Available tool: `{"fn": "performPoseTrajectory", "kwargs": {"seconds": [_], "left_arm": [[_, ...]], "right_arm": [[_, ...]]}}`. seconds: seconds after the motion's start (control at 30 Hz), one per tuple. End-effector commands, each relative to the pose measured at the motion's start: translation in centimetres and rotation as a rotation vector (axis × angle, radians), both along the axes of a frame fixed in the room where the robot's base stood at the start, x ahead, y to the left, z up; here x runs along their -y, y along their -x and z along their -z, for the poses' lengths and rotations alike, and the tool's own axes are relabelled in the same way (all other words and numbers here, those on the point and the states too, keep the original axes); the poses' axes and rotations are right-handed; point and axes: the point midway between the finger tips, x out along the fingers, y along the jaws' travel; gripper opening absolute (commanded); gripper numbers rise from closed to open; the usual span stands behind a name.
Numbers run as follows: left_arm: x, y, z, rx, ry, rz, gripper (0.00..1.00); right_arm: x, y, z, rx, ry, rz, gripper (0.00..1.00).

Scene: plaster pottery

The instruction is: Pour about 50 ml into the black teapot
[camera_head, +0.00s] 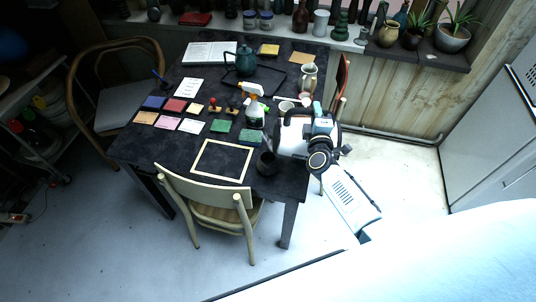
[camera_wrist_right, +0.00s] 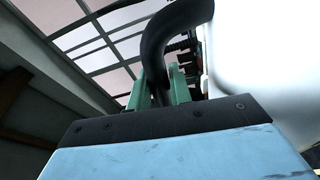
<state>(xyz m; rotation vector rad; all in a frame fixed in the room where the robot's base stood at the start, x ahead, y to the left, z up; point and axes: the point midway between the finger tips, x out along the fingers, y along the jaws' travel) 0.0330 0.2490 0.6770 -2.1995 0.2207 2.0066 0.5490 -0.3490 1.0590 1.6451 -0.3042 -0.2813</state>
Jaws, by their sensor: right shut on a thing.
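A dark teapot (camera_head: 245,62), looking blue-black with an arched handle, stands upright towards the back of the table, by a dark tray (camera_head: 268,85). My right gripper (camera_head: 317,112) is at the table's right edge, well in front and to the right of the teapot. It is shut on the black handle (camera_wrist_right: 158,45) of a white vessel (camera_head: 292,138). The vessel's smooth white body fills the right side of the right wrist view (camera_wrist_right: 265,65). The vessel's contents are hidden. My left gripper is not in view.
A spray bottle (camera_head: 255,105), a cream jug (camera_head: 308,78) and a cup (camera_head: 286,106) stand between the vessel and the teapot. A dark cup (camera_head: 267,163) is near the front edge, beside a wooden frame (camera_head: 221,179). A chair (camera_head: 215,205) stands in front.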

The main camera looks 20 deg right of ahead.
Motion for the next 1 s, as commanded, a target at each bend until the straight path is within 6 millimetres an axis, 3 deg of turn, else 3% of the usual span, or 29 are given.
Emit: {"fn": "performPoseTrajectory", "kwargs": {"seconds": [0.17, 0.37, 0.67, 1.0], "left_arm": [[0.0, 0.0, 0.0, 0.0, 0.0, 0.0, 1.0], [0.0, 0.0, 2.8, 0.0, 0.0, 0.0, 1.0], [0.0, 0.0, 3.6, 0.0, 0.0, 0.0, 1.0], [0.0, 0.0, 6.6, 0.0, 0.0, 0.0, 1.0]], "right_arm": [[2.4, 0.7, 0.9, 0.038, -0.076, 0.0, 0.0], [4.0, 1.4, 2.5, 0.071, -0.156, -0.002, 0.0], [4.5, 1.5, 2.7, 0.087, -0.197, 0.0, 0.0], [5.5, 2.0, 4.3, 0.118, -0.277, -0.002, 0.0]]}}
